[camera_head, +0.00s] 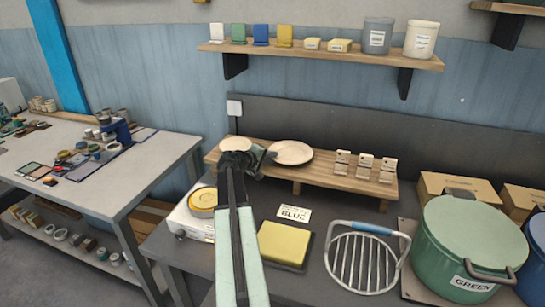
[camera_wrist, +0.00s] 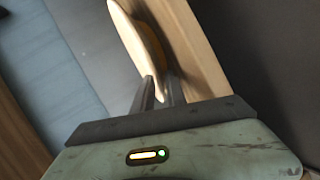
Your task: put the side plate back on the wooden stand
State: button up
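The side plate (camera_head: 291,152) is a round cream plate at the wooden stand (camera_head: 330,180), a low plank riser at the back of the dark table. My gripper (camera_head: 264,158) is at the plate's left rim. In the wrist view the plate (camera_wrist: 128,38) shows nearly edge-on, with its rim between the fingers (camera_wrist: 160,92), which look closed on it. The stand's wood (camera_wrist: 192,45) is close beside the plate's underside. I cannot tell whether they touch. Part of the stand's left end is hidden by my arm.
Another pale round dish (camera_head: 235,143) is at the stand's left end, partly behind my arm. Small cream holders (camera_head: 365,165) stand on the right part. A yellow block (camera_head: 284,244), a wire rack (camera_head: 362,262) and a green pot (camera_head: 465,245) are in front.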

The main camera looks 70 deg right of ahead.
jog(key=p+v, duration=0.4)
jog(key=v, duration=0.8)
jog(key=shift+w+r, duration=0.15)
